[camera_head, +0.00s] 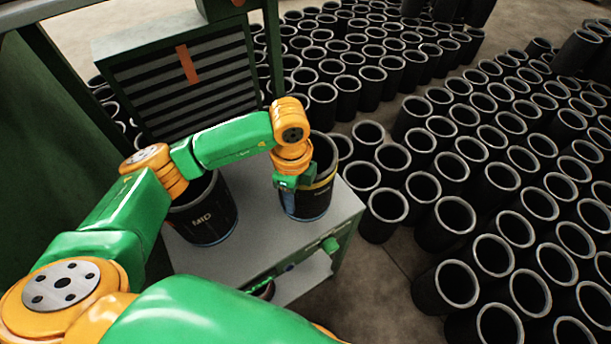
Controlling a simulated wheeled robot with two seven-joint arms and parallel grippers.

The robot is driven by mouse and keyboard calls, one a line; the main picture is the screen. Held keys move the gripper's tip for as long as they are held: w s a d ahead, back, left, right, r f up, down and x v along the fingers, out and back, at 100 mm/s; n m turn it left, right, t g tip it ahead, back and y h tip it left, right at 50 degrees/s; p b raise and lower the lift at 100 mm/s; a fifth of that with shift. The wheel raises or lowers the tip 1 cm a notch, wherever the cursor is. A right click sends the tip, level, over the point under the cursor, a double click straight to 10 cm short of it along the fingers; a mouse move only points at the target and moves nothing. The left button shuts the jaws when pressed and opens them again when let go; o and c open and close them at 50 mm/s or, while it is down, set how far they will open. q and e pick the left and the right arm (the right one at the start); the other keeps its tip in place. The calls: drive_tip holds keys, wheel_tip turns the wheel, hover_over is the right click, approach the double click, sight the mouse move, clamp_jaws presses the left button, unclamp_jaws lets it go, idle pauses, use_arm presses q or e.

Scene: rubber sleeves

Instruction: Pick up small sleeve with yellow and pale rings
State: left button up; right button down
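A black sleeve (318,201) with a yellow band below its rim and a bluish edge at its base stands upright near the right edge of the grey table (255,235). Its pale ring cannot be made out clearly. My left gripper (293,183) points down at the left part of this sleeve's rim and hides some of it. Its fingers are too small and overlapped to tell whether they are open or closed on the wall. My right gripper is not in view.
A larger black sleeve marked MID (203,221) stands on the table to the left, partly under my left arm. A slatted green cabinet (185,85) stands behind. Many black sleeves (455,220) crowd the floor to the right and behind.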

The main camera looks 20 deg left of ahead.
use_arm(q)
clamp_jaws()
drive_tip(key=shift+w+r, duration=0.1)
idle(1.1)
